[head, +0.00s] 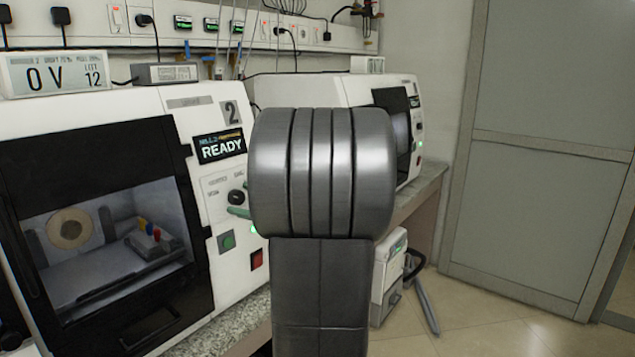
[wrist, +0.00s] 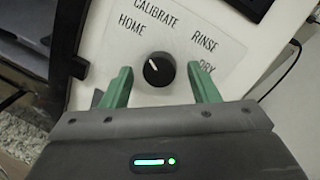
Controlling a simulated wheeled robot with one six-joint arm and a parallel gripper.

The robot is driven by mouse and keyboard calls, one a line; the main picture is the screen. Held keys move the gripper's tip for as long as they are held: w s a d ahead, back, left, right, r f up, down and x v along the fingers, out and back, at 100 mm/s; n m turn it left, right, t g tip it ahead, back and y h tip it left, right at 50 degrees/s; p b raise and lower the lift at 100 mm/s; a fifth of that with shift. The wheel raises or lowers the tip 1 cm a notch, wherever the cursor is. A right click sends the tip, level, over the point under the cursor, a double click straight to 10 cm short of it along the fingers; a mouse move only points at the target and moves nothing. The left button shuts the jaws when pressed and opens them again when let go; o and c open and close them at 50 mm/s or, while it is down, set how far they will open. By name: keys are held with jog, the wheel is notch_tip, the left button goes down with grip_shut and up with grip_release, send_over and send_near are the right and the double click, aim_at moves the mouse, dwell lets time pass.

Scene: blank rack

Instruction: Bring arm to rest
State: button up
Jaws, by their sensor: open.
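My gripper (wrist: 160,72) is open in the wrist view, with its two green fingers on either side of a black knob (wrist: 159,70). A gap shows between each finger and the knob, and nothing is held. The knob's white mark points to the upper left, on the HOME side of the dial. In the head view a green finger (head: 238,212) shows just below the same knob (head: 237,196) on the front of machine 2. My grey arm hides the rest of the gripper there.
Machine 2 (head: 218,106) stands close on the left, its display (head: 220,146) reading READY. Its dark-framed window (head: 85,165) shows a chamber with colored pieces inside. A second white machine (head: 330,90) stands behind my arm. Open floor (head: 500,335) lies at the right before grey doors (head: 540,180).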

jog(key=shift+m+p, duration=0.3)
jog(key=shift+m, duration=0.6)
jog(key=shift+f, duration=0.1)
